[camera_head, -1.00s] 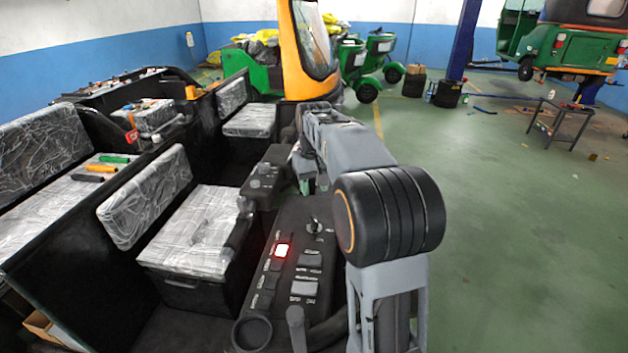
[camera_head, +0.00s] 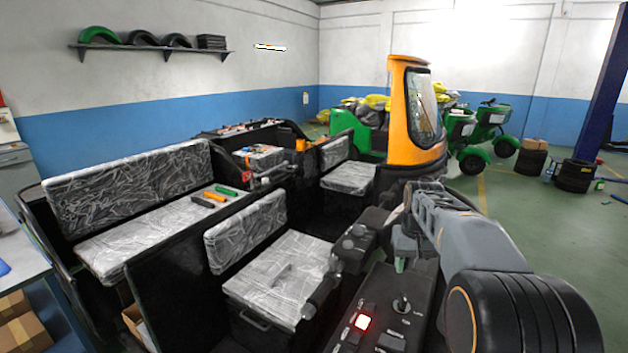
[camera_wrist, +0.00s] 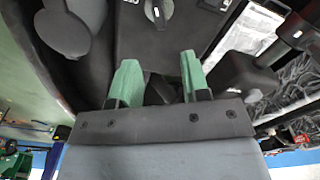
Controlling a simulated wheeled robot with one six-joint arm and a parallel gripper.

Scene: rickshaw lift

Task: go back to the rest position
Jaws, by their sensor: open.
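My gripper (camera_wrist: 154,80) shows in the wrist view with its two green fingertips apart and nothing between them. Beyond the fingers is a dark control panel with a round knob (camera_wrist: 158,12). In the head view my arm reaches forward over the right side of the picture, and my gripper is mostly hidden behind it. I cannot tell the gap between my gripper and the panel.
Plastic-wrapped seats (camera_head: 285,275) fill the vehicle to the left. An orange cab (camera_head: 415,120) and green scooters (camera_head: 478,140) stand behind. Orange and green tools (camera_head: 215,194) lie on a seat. A wall shelf (camera_head: 150,48) holds tyres.

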